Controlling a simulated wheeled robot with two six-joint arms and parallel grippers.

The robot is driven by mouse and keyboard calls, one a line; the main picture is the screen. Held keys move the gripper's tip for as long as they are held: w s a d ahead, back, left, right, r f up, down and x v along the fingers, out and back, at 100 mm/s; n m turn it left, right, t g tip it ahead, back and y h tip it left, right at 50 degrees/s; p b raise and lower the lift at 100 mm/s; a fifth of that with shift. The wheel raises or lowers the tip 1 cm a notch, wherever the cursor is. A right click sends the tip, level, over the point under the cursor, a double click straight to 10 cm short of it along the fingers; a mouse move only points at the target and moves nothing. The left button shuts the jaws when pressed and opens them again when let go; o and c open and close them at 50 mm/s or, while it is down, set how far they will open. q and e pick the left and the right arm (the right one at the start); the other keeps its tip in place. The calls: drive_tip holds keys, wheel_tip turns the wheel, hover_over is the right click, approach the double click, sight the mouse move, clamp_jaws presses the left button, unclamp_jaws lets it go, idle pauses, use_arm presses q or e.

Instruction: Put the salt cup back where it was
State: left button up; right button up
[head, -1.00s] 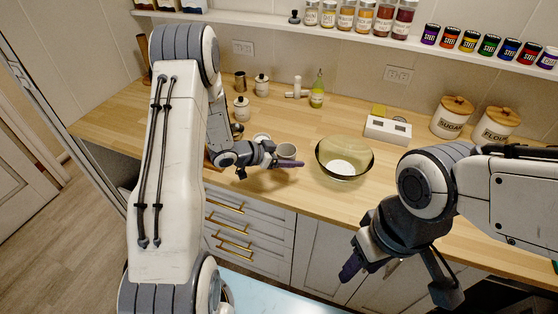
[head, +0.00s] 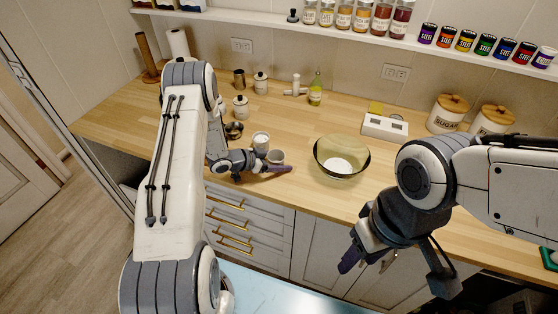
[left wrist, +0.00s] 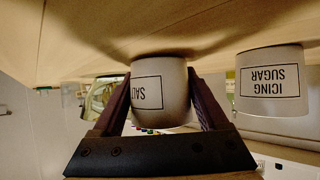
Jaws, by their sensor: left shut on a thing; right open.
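The salt cup (head: 276,156) is a small light cup near the front of the counter, left of the glass bowl. In the left wrist view, which is upside down, the salt cup (left wrist: 160,92) shows its "SALT" label between the two dark fingers. My left gripper (head: 280,167) is shut on it; one finger hides its lower front in the head view. The cup's base is at or very close to the counter; I cannot tell if it touches. My right gripper (head: 366,257) is open and empty in front of the cabinets.
The icing sugar cup (left wrist: 272,82) stands beside the salt cup with a gap; it also shows in the head view (head: 261,142). A glass bowl (head: 342,158) stands to the right. Lidded jars (head: 240,107) stand behind. The counter (head: 300,124) is clear behind the bowl's left side.

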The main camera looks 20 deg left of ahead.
use_arm(q)
drive_tip(key=shift+f, duration=0.2)
drive_tip(key=o, duration=1.4)
drive_tip(key=shift+c, duration=0.2)
drive_tip(key=shift+r, duration=0.1)
